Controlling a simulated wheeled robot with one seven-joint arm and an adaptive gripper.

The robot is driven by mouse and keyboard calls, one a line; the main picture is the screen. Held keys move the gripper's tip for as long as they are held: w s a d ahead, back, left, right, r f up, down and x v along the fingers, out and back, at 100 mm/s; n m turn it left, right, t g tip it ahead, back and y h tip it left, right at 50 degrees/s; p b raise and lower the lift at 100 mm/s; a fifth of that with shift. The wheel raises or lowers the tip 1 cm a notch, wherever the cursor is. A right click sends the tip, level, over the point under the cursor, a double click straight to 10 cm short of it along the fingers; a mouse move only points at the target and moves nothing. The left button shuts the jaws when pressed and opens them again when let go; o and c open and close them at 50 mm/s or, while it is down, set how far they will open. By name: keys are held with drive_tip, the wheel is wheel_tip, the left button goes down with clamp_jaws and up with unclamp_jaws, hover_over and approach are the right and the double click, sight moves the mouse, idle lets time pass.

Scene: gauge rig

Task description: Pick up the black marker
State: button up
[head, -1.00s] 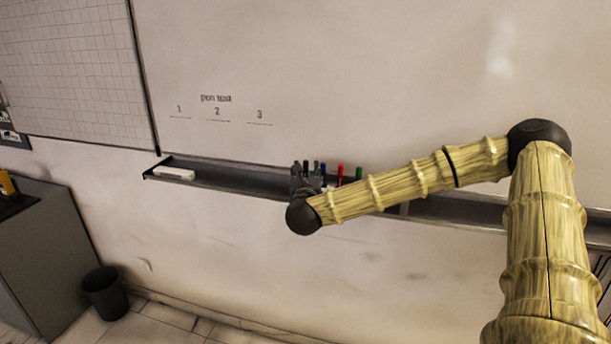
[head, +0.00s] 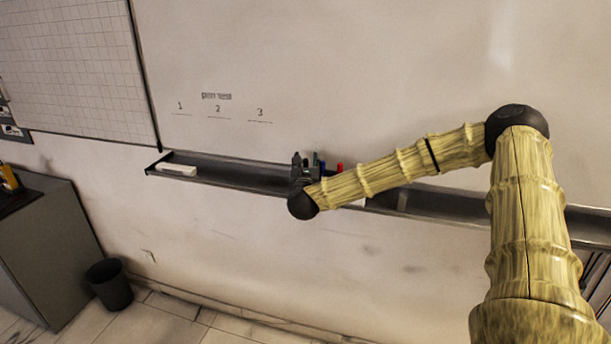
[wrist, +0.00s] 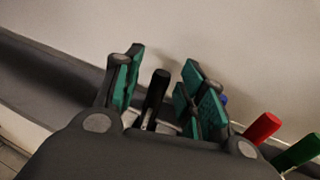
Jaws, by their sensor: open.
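The black marker (wrist: 155,96) stands upright, tilted slightly to the right, in the wrist view. My gripper (wrist: 163,84) is open, with one green-padded finger to the left of the marker and the other to its right. I cannot tell whether either finger touches it. The marker's lower end is hidden behind my gripper's body. In the head view my gripper (head: 306,163) is at the marker tray (head: 240,174), and I cannot make out the black marker there.
A red marker (wrist: 262,128) and a green marker (wrist: 299,152) stand to the right of my gripper. A blue marker (wrist: 224,99) is partly hidden behind the right finger. A white eraser (head: 177,170) lies at the tray's left end. The whiteboard (head: 330,70) rises behind.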

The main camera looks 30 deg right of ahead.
drive_tip(key=c, duration=0.9)
drive_tip(key=shift+r, duration=0.15)
